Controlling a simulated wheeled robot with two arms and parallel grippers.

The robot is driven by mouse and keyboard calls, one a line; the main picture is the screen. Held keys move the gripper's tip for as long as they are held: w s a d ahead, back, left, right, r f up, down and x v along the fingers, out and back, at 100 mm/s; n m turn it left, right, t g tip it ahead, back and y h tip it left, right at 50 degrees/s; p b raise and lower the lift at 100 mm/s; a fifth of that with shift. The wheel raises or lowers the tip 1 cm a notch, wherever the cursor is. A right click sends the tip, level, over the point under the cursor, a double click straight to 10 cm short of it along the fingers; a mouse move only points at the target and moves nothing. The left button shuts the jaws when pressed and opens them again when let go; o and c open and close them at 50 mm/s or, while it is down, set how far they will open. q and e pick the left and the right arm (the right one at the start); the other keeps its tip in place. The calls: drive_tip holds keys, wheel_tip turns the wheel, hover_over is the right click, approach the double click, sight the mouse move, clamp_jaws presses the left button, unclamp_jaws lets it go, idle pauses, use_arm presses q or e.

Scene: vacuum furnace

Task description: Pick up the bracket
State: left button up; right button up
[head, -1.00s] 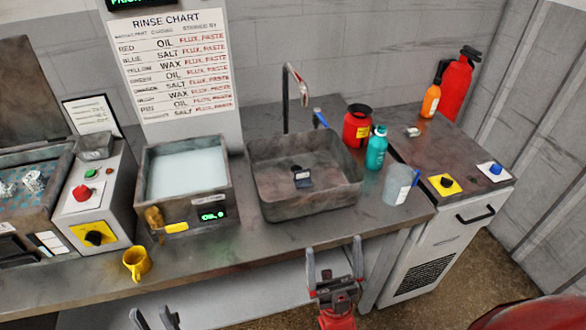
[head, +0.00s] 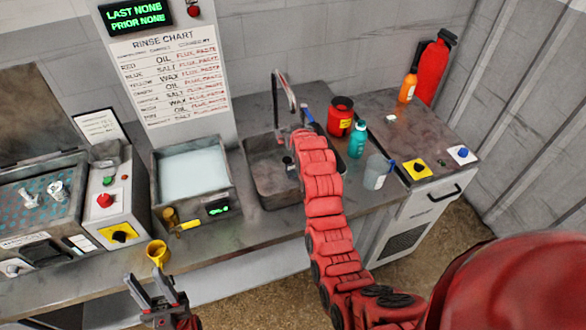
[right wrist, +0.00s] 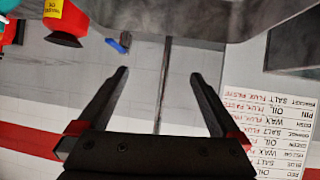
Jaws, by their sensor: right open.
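I cannot surely tell which thing is the bracket. Two small metal parts, one (head: 28,198) at left and one (head: 56,190) at right, stand in the blue-green tray of the left machine. A small pale piece (head: 390,119) lies on the right cabinet top. A small dark thing (head: 288,161) shows in the sink (head: 268,190), partly behind my right arm. My right arm reaches over the sink and hides its gripper in the head view. In the right wrist view my right gripper (right wrist: 160,75) is open and empty.
A liquid-filled basin (head: 190,172) is left of the sink. The faucet (head: 276,100) rises behind the sink. A red jar (head: 340,115), teal bottle (head: 357,140) and clear beaker (head: 376,172) stand to its right.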

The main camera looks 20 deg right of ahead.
drive_tip(key=s+g, duration=0.2)
drive_tip(key=g, duration=0.2)
drive_tip(key=g+y, duration=0.1)
drive_tip(key=g, duration=0.3)
approach(293, 163)
drive_tip(key=shift+n, duration=0.3)
drive_tip(key=b+x, duration=0.2)
drive_tip(key=b, duration=0.4)
drive_tip(key=b+x, duration=0.2)
drive_tip(key=b, duration=0.4)
drive_tip(key=shift+s+a+f, duration=0.15)
drive_tip(key=shift+s+f, duration=0.1)
drive_tip(key=shift+s, duration=0.1)
drive_tip(key=shift+w+f, duration=0.1)
drive_tip(key=shift+f, duration=0.15)
drive_tip(key=shift+w+f, duration=0.1)
drive_tip(key=shift+f, duration=0.1)
drive_tip(key=p+x, duration=0.1)
drive_tip(key=x, duration=0.1)
drive_tip(key=p+x, duration=0.1)
drive_tip(key=shift+w+f, duration=0.25)
drive_tip(key=shift+w, duration=0.2)
drive_tip(key=shift+w+f+p, duration=0.15)
drive_tip(key=shift+f+p, duration=0.2)
drive_tip(key=shift+f, duration=0.15)
